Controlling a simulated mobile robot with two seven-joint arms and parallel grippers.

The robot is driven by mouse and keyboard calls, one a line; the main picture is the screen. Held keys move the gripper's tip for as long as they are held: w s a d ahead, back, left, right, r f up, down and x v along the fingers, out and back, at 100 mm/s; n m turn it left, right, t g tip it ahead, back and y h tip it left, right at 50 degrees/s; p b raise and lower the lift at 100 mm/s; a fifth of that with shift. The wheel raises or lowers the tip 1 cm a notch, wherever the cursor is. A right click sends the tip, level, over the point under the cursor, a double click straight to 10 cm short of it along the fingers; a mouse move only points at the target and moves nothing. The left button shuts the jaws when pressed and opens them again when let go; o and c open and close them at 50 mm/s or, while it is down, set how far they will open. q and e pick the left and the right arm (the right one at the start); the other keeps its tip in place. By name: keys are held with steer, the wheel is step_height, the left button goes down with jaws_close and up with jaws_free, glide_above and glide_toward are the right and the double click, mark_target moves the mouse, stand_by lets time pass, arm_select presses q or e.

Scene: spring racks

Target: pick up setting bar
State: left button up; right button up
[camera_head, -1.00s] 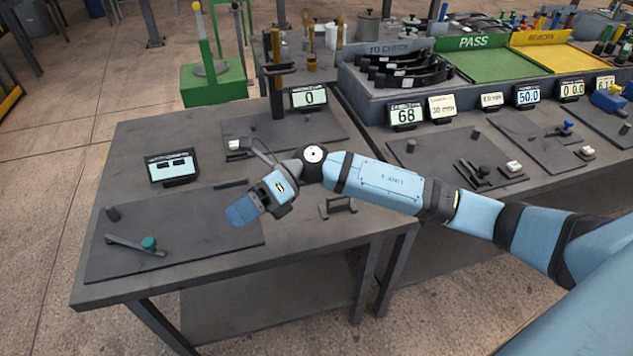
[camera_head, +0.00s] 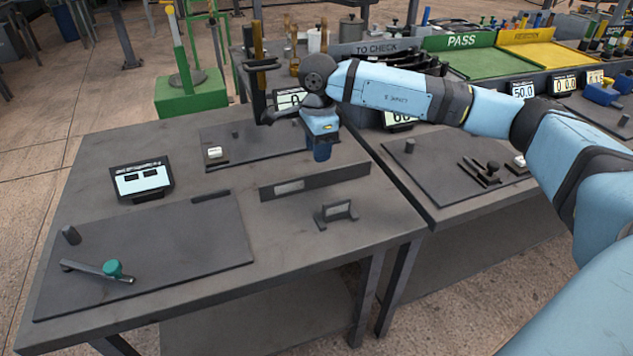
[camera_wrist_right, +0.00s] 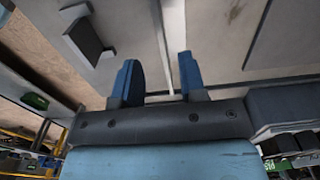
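A long dark grey bar with a light label (camera_head: 315,181), which looks like the setting bar, lies across the near right part of the table (camera_head: 220,285). My left gripper is out of view.
A display (camera_head: 142,181) stands at the table's left, behind a dark plate with a green-knobbed lever (camera_head: 112,269). A second plate holds a small white block (camera_head: 215,153). A neighbouring bench with displays and PASS tray (camera_head: 460,41) stands at the right. The table's front middle is clear.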

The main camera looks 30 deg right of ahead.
mark_target(318, 174)
step_height(318, 174, down, 8)
steer(key=shift+b, duration=0.35)
steer(key=shift+r, duration=0.15)
jaws_close()
